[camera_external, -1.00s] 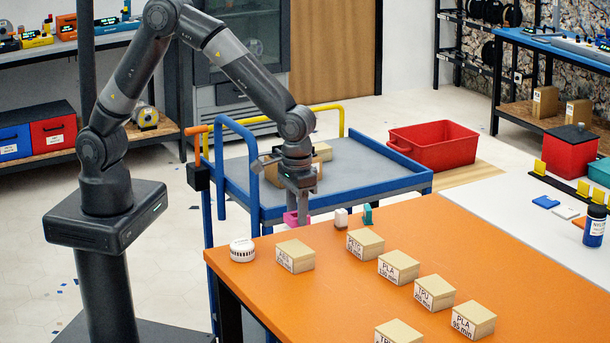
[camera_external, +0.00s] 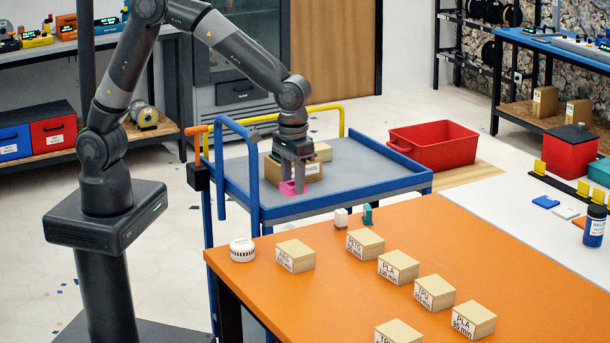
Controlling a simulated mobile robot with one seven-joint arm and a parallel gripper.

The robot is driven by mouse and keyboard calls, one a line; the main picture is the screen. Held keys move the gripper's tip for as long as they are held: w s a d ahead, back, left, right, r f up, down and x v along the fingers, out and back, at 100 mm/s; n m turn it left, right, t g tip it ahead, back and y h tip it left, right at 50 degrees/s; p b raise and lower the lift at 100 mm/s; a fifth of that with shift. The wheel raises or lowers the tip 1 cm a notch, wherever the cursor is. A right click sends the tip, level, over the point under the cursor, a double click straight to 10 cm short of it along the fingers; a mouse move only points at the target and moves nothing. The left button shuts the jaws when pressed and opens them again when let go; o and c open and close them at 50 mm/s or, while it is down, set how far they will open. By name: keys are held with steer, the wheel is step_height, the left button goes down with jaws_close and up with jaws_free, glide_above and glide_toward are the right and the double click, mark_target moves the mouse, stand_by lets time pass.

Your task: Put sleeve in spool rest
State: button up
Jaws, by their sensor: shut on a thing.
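My gripper (camera_external: 293,186) points down over the blue-framed cart (camera_external: 375,180) and is shut on a small pink piece (camera_external: 286,188), likely the sleeve. The pink piece is in front of an open-looking cardboard box (camera_external: 314,170) with a white label on the cart's grey top. I cannot tell whether the piece touches the box or the cart, as the fingers partly cover it. No thing is clearly marked as the spool rest.
The cart's right side is clear.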

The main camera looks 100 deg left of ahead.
steer(key=s+a+r+n, duration=0.1)
steer(key=s+a+r, duration=0.2)
steer(key=a, duration=0.8)
steer(key=s+a+r+n, duration=0.2)
steer(key=s+a, duration=0.2)
steer(key=a, duration=0.6)
steer(key=s+a+r+n, duration=0.1)
steer(key=s+a+r, duration=0.2)
steer(key=a, duration=0.8)
steer(key=shift+s+a+f, duration=0.45)
steer(key=shift+a+f, duration=1.4)
steer(key=shift+f, duration=0.05)
steer(key=shift+s+a+f, duration=0.45)
steer(key=shift+a+f, duration=1.45)
steer(key=shift+s+a+f, duration=0.45)
steer(key=shift+a+f, duration=1.4)
steer(key=shift+f, duration=0.05)
steer(key=shift+f, duration=0.25)
steer(key=shift+f, duration=0.35)
steer(key=o, duration=0.9)
steer(key=shift+o, duration=0.2)
